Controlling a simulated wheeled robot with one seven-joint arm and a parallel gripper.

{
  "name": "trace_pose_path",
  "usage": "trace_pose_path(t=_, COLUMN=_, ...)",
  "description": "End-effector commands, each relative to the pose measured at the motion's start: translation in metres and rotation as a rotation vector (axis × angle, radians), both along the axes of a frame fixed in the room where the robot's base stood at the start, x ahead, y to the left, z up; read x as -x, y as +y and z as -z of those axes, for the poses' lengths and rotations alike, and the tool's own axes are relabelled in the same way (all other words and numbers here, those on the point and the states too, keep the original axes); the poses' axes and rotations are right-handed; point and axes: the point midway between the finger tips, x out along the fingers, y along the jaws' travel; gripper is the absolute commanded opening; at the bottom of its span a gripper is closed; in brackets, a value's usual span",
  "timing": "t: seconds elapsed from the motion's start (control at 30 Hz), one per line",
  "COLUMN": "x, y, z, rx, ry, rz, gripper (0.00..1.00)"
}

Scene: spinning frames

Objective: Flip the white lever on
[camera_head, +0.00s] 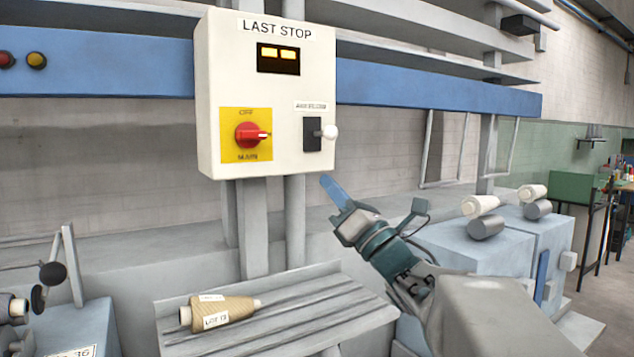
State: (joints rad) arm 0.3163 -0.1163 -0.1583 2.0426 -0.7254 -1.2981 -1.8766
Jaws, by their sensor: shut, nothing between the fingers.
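The white lever (330,132) has a round white knob and sits on a dark switch plate (312,135) at the lower right of the cream control box (220,60). The knob sticks out to the right of the plate. My gripper (325,182) is shut and empty, with its blue fingers pointing up and left. In the picture it is just below the box's lower right corner, under the lever and apart from it. A small label above the plate is too small to read surely.
A red rotary switch (250,134) on a yellow plate is left of the lever. A lit display (278,58) is above. A wound yarn cone (222,311) lies on the grey ledge (330,292) below. Blue-grey machine housings stand at right, with white cones.

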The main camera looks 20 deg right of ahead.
Motion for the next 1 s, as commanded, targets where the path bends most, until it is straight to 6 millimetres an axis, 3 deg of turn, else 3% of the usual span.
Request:
trace_pose_path(t=0.4, x=-0.061, y=0.026, z=-0.055, rx=-0.003, ry=0.0, rz=0.0, gripper=0.0)
trace_pose_path(t=0.6, x=-0.043, y=0.006, z=-0.066, rx=-0.003, ry=0.001, rz=0.002, gripper=0.0)
trace_pose_path(t=1.0, x=-0.037, y=0.0, z=-0.069, rx=-0.003, ry=0.001, rz=0.0, gripper=0.0)
